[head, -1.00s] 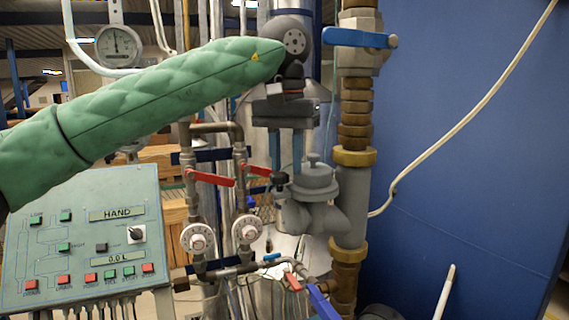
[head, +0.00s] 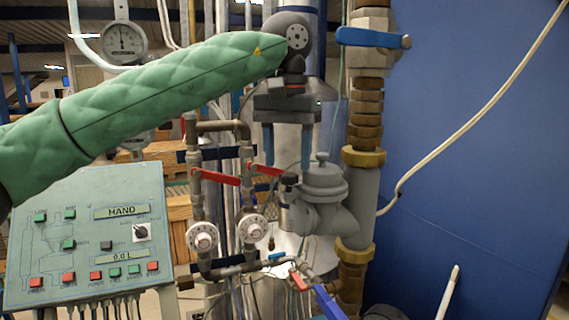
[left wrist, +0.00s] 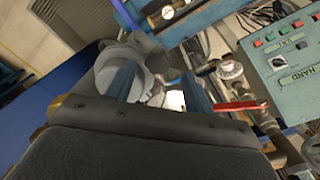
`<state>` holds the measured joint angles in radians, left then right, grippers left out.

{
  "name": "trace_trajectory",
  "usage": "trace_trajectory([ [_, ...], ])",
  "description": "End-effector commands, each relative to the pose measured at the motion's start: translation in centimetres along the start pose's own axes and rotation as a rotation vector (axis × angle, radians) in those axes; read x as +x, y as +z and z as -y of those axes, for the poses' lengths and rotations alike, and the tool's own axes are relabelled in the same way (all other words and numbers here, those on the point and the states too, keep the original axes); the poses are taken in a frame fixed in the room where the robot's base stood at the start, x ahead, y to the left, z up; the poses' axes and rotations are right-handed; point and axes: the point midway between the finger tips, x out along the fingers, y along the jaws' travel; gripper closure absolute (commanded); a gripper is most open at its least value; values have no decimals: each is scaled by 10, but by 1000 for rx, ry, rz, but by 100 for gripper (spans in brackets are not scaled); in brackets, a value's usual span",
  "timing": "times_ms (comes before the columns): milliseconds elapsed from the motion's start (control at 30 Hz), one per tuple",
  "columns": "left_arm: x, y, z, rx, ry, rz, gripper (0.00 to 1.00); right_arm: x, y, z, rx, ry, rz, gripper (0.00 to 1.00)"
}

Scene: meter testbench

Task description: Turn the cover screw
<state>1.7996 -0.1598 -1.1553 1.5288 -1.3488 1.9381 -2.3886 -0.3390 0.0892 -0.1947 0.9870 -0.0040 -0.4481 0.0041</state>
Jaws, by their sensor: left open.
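The cover screw appears to be the small knob (head: 321,157) on top of the grey domed meter (head: 323,182) in the head view. My left gripper (head: 288,147) hangs with its two blue fingers pointing down, open and empty. It shows just left of the knob and slightly higher, apart from it as far as I can tell. In the left wrist view my left gripper (left wrist: 160,86) has its blue fingers spread. The grey meter (left wrist: 112,62) shows beside and behind the left finger there; the knob cannot be made out. My right gripper is in neither view.
A thick vertical pipe with brass rings (head: 363,157) stands right of the meter. Red valve handles (head: 220,178) and white dials (head: 252,228) sit to its left. A green control panel (head: 90,240) stands at lower left. A blue wall (head: 460,150) fills the right.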

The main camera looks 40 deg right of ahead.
Motion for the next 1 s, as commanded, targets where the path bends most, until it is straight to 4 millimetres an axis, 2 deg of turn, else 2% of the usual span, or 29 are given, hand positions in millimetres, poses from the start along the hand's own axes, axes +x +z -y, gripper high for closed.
trace_trajectory([
  [200,-18,0,-3,3,1,-3,47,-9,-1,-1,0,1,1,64],
  [1000,-64,-1,-4,3,1,-5,47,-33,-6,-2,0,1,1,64],
])
